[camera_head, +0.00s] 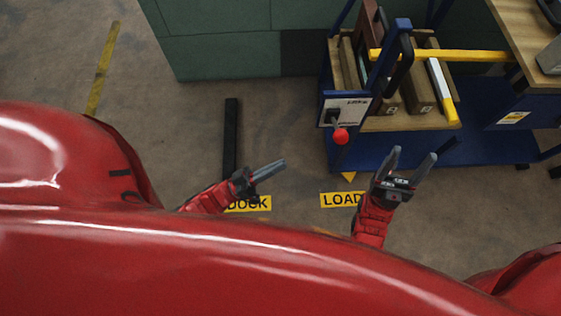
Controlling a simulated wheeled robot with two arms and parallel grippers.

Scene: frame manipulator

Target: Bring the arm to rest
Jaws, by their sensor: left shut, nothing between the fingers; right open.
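My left gripper (282,164) is in the left-centre of the head view, above the floor by the yellow "DOCK" label (250,203). It points to the right and is shut and empty. My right gripper (412,155) points up in the picture, right of the yellow "LOAD" label (340,199), part of which my arm hides. It is open, with nothing between its fingers. It appears just in front of the near edge of the blue cart (350,155). I cannot tell whether it touches the cart. My red body covers the bottom of the view and hides most of both arms.
The blue cart carries wooden pieces (423,92), a yellow bar (470,55) and a panel with a red knob (341,136). A wooden table (530,50) stands at upper right, and a green cabinet (220,50) at the back. The floor left of the cart is mostly clear.

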